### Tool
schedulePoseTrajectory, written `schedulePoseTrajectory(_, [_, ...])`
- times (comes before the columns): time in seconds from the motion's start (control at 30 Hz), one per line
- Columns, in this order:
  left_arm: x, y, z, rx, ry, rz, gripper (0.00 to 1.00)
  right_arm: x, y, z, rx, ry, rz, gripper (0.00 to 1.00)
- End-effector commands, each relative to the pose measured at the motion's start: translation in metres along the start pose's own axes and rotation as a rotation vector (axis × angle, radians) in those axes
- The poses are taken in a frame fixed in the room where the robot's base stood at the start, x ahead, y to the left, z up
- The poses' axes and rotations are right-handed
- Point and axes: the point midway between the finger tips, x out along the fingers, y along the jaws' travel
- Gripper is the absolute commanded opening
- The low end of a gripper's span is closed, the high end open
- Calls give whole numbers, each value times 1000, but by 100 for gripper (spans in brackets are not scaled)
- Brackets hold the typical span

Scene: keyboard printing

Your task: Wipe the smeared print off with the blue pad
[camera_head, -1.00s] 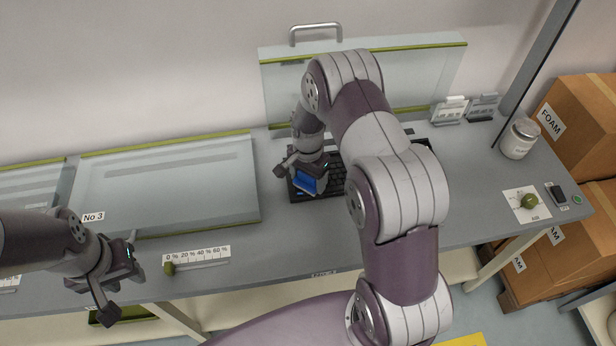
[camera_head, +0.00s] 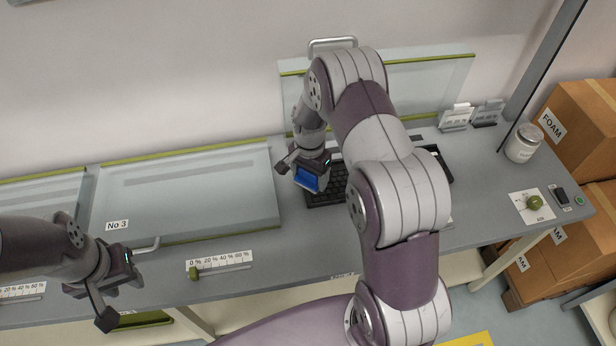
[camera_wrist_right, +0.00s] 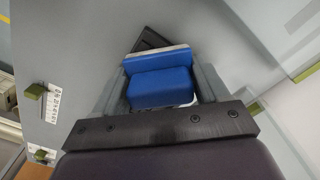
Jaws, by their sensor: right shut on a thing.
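The blue pad (camera_head: 308,180) is in my right gripper (camera_head: 310,172), over the left end of the black keyboard (camera_head: 324,198). In the right wrist view the blue pad (camera_wrist_right: 160,82) sits between both fingers of the right gripper (camera_wrist_right: 162,88), with a pale strip along its far edge. A dark corner of the keyboard (camera_wrist_right: 150,40) shows beyond it. I cannot tell whether the pad touches the keys. The smeared print cannot be made out; my right arm covers part of the keyboard. My left gripper (camera_head: 112,300) is empty at the table's front left, its fingers apart.
A glass cover marked No 3 (camera_head: 190,190) lies left of the keyboard. A raised glass lid (camera_head: 430,85) stands behind it. A percent slider (camera_head: 222,266) is at the front edge. A white jar (camera_head: 522,142) and a green knob (camera_head: 533,202) are at the right.

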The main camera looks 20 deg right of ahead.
Motion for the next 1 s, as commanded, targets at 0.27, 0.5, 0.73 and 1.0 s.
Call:
schedulePoseTrajectory(0.27, [-21, 0, -2, 0, 0, 0, 38, -27, 1, -5, -4, 1, -1, 32])
schedulePoseTrajectory(0.5, [-21, 0, -2, 0, 0, 0, 38, -30, 2, -6, -5, 1, -1, 32])
schedulePoseTrajectory(0.73, [-18, 0, -2, 0, 0, 0, 38, -26, 0, -2, -46, 0, -1, 32])
schedulePoseTrajectory(1.0, [13, 0, 2, 0, 0, 0, 38, -4, -10, 43, -681, 2, -2, 32])
